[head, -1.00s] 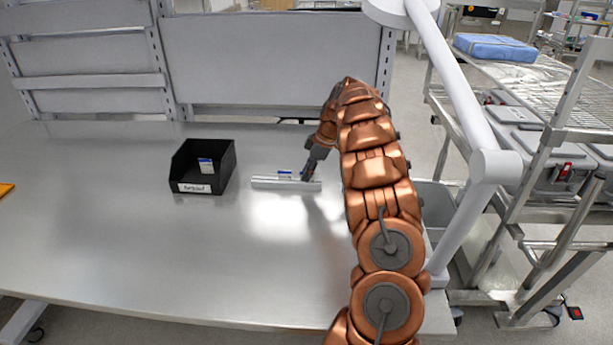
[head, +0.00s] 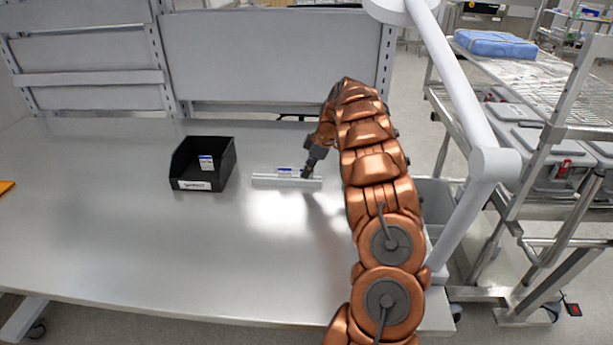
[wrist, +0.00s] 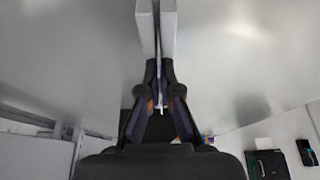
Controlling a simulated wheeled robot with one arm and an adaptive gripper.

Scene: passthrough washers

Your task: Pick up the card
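The card (head: 291,171) is small and white with a blue band. It stands upright in a long pale holder (head: 268,181) on the metal table. My gripper (head: 306,175) reaches down to the card's right end in the head view. In the wrist view the card (wrist: 159,88) shows edge-on as a thin pale strip, in line with the holder (wrist: 147,28). The fingers of my gripper (wrist: 160,90) come together on both sides of this strip and look closed on it. The card's lower edge is hidden by the holder in the head view.
A black open bin (head: 222,172) with a white label stands left of the holder and has another white and blue card (head: 206,162) in it. The table (head: 130,240) is clear in front. A grey post (head: 470,210) and wire cart (head: 560,100) stand right of my arm.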

